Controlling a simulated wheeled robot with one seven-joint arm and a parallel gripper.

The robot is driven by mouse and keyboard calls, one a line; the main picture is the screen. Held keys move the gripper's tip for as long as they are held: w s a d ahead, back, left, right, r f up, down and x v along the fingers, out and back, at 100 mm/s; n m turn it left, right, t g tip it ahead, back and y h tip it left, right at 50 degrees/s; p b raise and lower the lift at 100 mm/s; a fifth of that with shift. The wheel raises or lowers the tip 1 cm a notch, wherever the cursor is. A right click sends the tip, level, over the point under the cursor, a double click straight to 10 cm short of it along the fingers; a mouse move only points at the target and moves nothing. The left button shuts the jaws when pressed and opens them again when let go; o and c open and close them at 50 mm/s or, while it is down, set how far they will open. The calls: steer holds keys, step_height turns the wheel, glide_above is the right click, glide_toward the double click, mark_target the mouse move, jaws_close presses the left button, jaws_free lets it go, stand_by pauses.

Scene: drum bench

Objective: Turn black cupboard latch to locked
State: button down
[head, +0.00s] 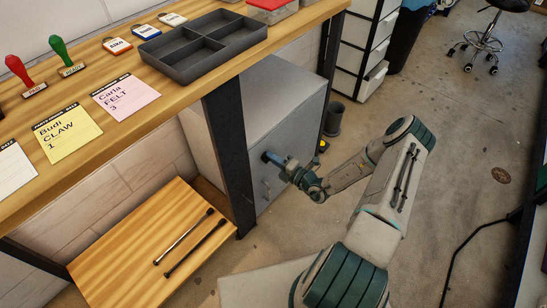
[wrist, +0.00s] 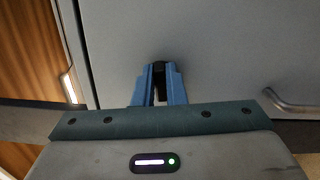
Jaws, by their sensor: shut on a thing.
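The grey cupboard (head: 287,98) stands under the wooden bench, and its door faces my arm. My gripper (head: 268,157) is at the upper part of the door. In the wrist view my gripper (wrist: 159,85) has its blue fingers shut on the black latch (wrist: 158,66). Only the dark top of the latch and a narrow dark strip show between the fingers. The rest of the latch is hidden by the fingers, so I cannot tell which way it is turned. In the head view the gripper covers the latch.
A metal door handle (wrist: 290,106) is to the right of the gripper in the wrist view. A dark bench leg (head: 231,160) stands just left of the cupboard. A low wooden shelf (head: 130,245) holds two dark rods. A dark bin (head: 333,119) stands beyond the cupboard.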

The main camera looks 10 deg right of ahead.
steer(key=shift+m, duration=0.5)
steer(key=c, duration=1.5)
jaws_free()
steer(key=shift+f, duration=0.1)
steer(key=p+v, duration=0.1)
steer(key=v, duration=1.3)
steer(key=shift+w, duration=0.1)
